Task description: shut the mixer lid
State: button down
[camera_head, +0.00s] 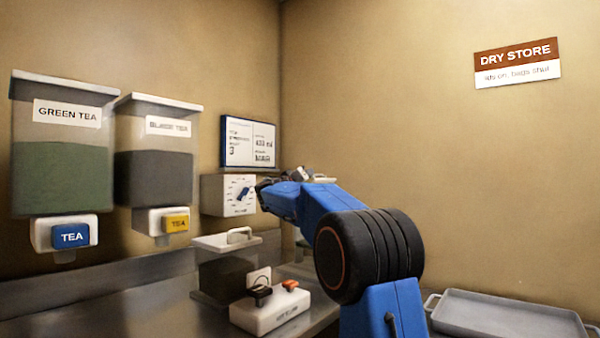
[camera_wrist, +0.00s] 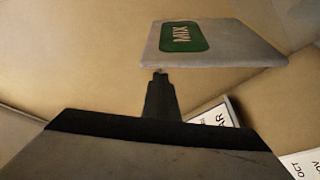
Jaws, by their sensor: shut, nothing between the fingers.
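The mixer lid (camera_wrist: 225,45) shows in the wrist view as a flat grey panel with a green MIX label, at the upper middle. My gripper (camera_wrist: 159,73) is shut and empty, its dark narrow tip pointing up at the panel's lower left edge. I cannot tell whether the tip touches the panel or is just short of it. In the head view my gripper (camera_head: 300,173) is at the far end of my blue arm, by the back corner. A thin pale edge behind it may be the lid. My arm hides most of the mixer there.
Green tea (camera_head: 60,150) and black tea (camera_head: 153,160) dispensers hang on the left wall. A white box with a dial (camera_head: 225,193) is left of my gripper. A lidded bin (camera_head: 222,270) and a white switch block (camera_head: 268,312) stand on the counter. A grey tray (camera_head: 505,318) lies at right.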

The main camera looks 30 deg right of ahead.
jog(key=s+d+f+m+g+h, duration=0.2)
jog(key=s+f+m+g, duration=0.2)
jog(key=s+f+m, duration=0.3)
jog(key=shift+d+f+m, duration=0.3)
jog(key=shift+f+m, duration=0.6)
jog(key=shift+m, duration=0.8)
jog(key=shift+f, duration=0.1)
jog(key=s+a+r, duration=0.1)
jog(key=s+a, duration=0.2)
jog(key=a, duration=0.6)
jog(key=shift+s, duration=0.3)
